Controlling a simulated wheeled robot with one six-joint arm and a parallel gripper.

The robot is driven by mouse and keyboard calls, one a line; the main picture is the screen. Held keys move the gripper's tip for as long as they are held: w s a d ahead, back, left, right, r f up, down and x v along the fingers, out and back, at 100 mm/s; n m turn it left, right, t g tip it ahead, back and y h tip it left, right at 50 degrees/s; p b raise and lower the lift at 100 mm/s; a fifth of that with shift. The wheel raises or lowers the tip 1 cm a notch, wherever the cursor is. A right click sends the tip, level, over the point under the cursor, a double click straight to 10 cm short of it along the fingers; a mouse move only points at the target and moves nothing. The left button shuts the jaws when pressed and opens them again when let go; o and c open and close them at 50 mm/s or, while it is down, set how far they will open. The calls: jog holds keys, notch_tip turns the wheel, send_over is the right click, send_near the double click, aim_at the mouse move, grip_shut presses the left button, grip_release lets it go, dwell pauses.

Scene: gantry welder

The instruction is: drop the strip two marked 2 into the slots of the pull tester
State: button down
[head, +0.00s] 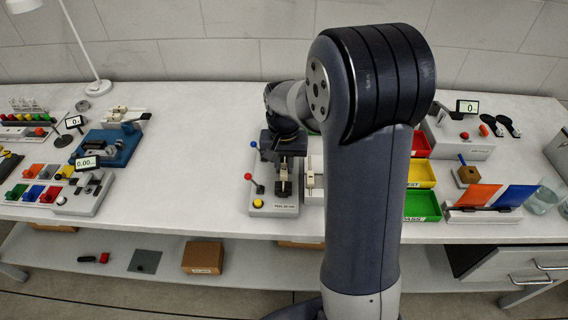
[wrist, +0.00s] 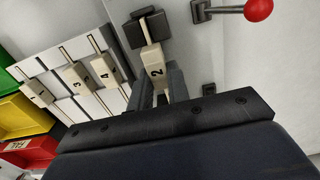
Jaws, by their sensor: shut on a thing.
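Strip two (wrist: 155,66) is a narrow cream strip with a black 2. My gripper (wrist: 161,86) is shut on it, with a grey finger on each side. In the wrist view the strip's far end meets a dark block (wrist: 147,28); I cannot tell if it sits in a slot or only above it. In the head view my gripper (head: 284,152) points down over a light grey bench device (head: 272,207) with red and blue ball levers and a yellow button. Its small front label is hard to read, so I cannot confirm it is the pull tester.
A white rack (wrist: 88,95) with strips marked 3 and 4 stands beside my gripper. A red-ball lever (wrist: 258,9) is close on the other side. Yellow (head: 421,174) and green (head: 421,205) bins stand right of my arm. My arm hides the bench middle.

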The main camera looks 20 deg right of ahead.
jog(key=c, duration=1.3)
grip_release()
notch_tip(320, 180, up, 11)
jog(key=shift+f, duration=0.1)
notch_tip(320, 180, down, 11)
jog(key=shift+r, duration=0.45)
jog(key=shift+f, duration=0.1)
